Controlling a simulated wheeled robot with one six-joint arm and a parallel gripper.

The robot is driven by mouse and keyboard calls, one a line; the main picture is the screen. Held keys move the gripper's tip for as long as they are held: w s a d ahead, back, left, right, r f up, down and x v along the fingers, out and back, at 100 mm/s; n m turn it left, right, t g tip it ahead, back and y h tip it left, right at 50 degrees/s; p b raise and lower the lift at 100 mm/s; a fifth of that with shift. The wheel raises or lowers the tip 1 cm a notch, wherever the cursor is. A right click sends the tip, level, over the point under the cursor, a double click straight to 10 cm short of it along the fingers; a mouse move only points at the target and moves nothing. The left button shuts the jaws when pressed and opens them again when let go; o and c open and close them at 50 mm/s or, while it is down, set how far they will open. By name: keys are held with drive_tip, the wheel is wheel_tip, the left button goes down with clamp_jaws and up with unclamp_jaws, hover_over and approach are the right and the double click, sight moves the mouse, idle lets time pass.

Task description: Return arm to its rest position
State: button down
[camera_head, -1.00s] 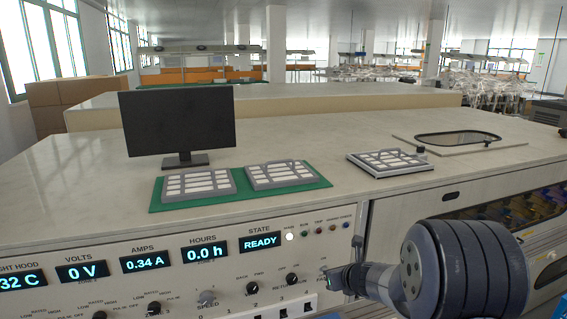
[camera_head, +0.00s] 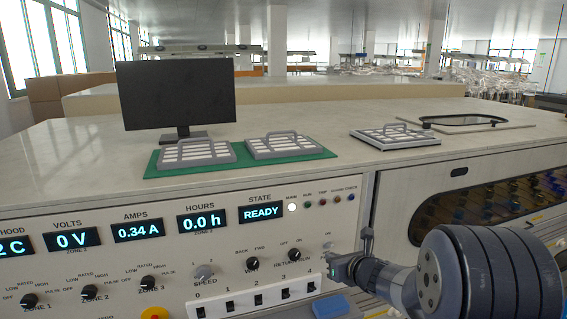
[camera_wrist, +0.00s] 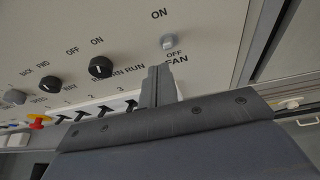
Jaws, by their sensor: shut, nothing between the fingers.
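My gripper (camera_head: 365,243) is in front of the right end of the control panel (camera_head: 222,268), with the forearm coming in from the lower right. In the wrist view its fingers (camera_wrist: 160,70) are together and empty. Their tips point at the panel just below the grey FAN toggle (camera_wrist: 168,42); whether they touch the panel I cannot tell. The toggle's label reads ON above and OFF below. The black RETURN RUN knob (camera_wrist: 101,67) is left of the fingers.
Several switches, knobs and a yellow-based button (camera_head: 154,313) line the panel. On the worktop are a monitor (camera_head: 177,92), two trays on a green mat (camera_head: 160,169), a third tray (camera_head: 396,137) and a framed opening (camera_head: 465,121). A dark window (camera_head: 480,205) shows coloured items.

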drive_tip(key=s+d+f+t+y+b, duration=0.1)
drive_tip(key=s+d+f+t+b, duration=0.2)
drive_tip(key=b, duration=1.7)
drive_tip(key=shift+s+d+f+t, duration=0.3)
drive_tip(key=shift+s+f+t, duration=1.25)
drive_tip(key=shift+t, duration=0.35)
